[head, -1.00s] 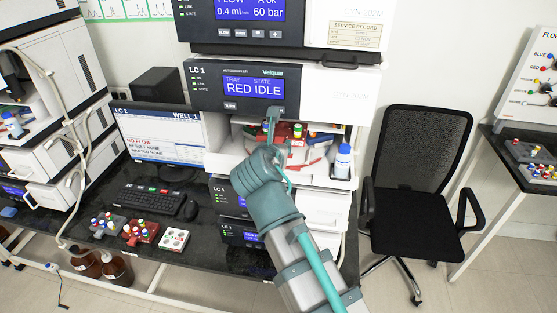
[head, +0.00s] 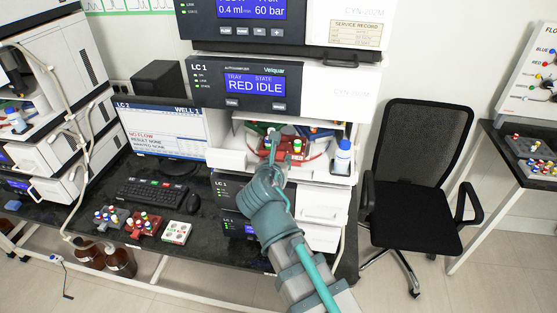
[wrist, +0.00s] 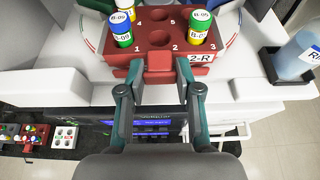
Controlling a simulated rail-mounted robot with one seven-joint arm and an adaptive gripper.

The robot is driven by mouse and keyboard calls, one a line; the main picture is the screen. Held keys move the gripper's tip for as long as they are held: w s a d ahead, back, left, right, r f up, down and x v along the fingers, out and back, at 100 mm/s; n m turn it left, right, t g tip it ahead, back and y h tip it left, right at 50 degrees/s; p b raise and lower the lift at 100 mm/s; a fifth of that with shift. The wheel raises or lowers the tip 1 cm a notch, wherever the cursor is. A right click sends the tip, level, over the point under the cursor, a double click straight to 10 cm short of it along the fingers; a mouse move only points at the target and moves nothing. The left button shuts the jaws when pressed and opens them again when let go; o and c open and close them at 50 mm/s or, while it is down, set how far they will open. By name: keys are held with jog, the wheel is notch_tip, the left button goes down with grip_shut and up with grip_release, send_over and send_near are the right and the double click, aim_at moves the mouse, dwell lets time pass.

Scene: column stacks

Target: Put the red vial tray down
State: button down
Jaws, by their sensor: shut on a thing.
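The red vial tray (wrist: 151,43), labelled 2-R, is in the open bay of the LC 1 autosampler and also shows in the head view (head: 287,153). Its numbered wells hold a few vials: a blue-and-green one and a white-capped one at the left, and a yellow-and-green one (wrist: 199,27) at the right. My gripper (wrist: 160,72) is shut on the red tab at the tray's front. The tray looks level over a white round plate (wrist: 241,30). I cannot tell whether its underside touches that plate.
A blue-liquid bottle (head: 343,157) stands in a black holder at the bay's right. Green and blue trays sit deeper in the bay. Another red tray (head: 143,226), a grey tray and a white tray (head: 177,232) are on the black bench. The autosampler's screen (head: 254,83) reads RED IDLE.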

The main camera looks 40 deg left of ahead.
jog(key=shift+f, duration=0.1)
jog(key=c, duration=0.8)
grip_release()
jog(key=shift+b+v, duration=2.2)
jog(key=shift+v, duration=3.85)
